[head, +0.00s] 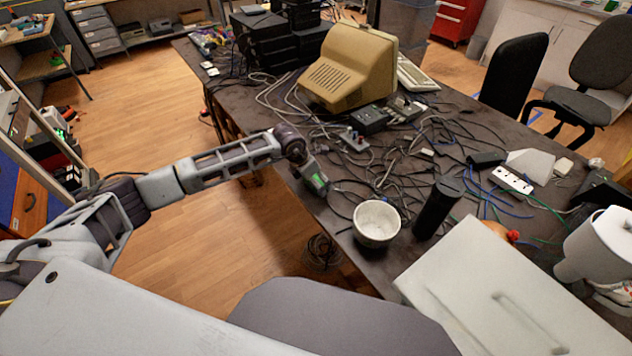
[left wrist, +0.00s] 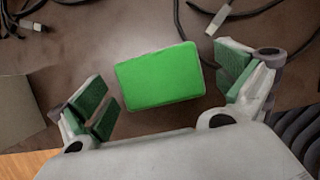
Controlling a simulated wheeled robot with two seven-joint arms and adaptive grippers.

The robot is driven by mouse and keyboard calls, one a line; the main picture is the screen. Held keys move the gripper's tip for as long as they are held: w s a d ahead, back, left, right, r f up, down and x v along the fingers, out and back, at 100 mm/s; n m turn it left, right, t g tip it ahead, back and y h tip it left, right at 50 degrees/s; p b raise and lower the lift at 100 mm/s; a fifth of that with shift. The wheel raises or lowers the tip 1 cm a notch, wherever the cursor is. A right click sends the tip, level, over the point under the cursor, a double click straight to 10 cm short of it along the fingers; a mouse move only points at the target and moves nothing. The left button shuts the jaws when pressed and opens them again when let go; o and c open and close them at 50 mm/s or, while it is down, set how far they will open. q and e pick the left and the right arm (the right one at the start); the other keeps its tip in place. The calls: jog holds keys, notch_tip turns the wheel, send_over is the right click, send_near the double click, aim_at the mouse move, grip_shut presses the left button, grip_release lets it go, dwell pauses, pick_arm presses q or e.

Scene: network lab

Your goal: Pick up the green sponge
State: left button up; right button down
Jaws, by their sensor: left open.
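The green sponge (left wrist: 160,76) is a bright green block lying on the dark tabletop in the left wrist view. My left gripper (left wrist: 166,88) is open, with one green-padded finger at each side of the sponge and clear gaps between pads and sponge. In the head view my left gripper (head: 314,178) points down over the near left edge of the table, left of the white bowl. A small bright green patch shows at its tip; the gripper hides most of that spot. My right gripper is not in view.
The white bowl (head: 377,222) and a black cylinder (head: 438,207) stand to the right of my left gripper. Loose cables cover much of the table (head: 455,120). A beige monitor (head: 350,65) stands behind. A cable connector (left wrist: 217,22) lies beyond the sponge.

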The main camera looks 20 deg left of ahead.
pick_arm(q)
jog(key=shift+f, duration=0.1)
jog(key=shift+c, duration=0.3)
jog(key=c, duration=0.9)
jog(key=shift+o, duration=0.2)
jog(key=shift+r, duration=5.05)
jog(key=shift+o, duration=0.7)
jog(key=shift+c, duration=1)
jog(key=shift+m, duration=0.5)
